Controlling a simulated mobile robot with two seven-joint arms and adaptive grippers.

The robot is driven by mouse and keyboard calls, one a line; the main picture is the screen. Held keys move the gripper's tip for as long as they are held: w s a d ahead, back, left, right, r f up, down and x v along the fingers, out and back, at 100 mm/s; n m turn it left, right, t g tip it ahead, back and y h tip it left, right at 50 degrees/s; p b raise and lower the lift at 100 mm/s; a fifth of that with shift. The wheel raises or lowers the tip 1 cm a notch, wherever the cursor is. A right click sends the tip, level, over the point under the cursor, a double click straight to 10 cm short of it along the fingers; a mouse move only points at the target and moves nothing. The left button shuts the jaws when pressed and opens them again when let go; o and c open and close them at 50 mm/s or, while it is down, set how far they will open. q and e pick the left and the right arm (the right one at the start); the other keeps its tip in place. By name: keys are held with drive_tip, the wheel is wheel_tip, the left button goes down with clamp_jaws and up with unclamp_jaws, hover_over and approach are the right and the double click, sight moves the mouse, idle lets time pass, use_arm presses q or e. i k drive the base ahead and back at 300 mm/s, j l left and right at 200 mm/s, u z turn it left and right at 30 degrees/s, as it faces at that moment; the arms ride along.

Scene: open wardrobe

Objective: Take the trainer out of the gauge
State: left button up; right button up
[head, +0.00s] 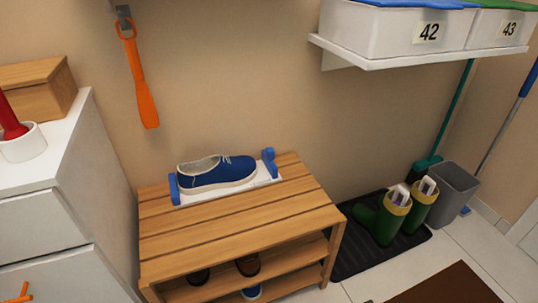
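A blue trainer (232,171) with a white sole sits lengthwise in the gauge (269,160). The gauge has a white base and a blue upright piece at each end. It lies on the slatted top of a wooden bench (245,221). The trainer's toe points right towards the taller blue end piece, and its heel is close to the left one. The trainer hides most of the base. Neither of my grippers shows in the head view.
An orange shoehorn (143,92) hangs on the wall behind the bench. A white cabinet (78,150) stands left. Green boots (387,219) stand on a black mat right. A shelf (400,59) holds boxes above. The bench's front slats are clear; shoes sit below.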

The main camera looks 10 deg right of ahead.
sight(214, 171)
drive_tip(key=i+l, duration=0.1)
drive_tip(key=l, duration=0.35)
drive_tip(key=i+l+z, duration=0.1)
drive_tip(key=l, duration=0.4)
drive_tip(key=i+l, duration=0.1)
drive_tip(key=l, duration=0.35)
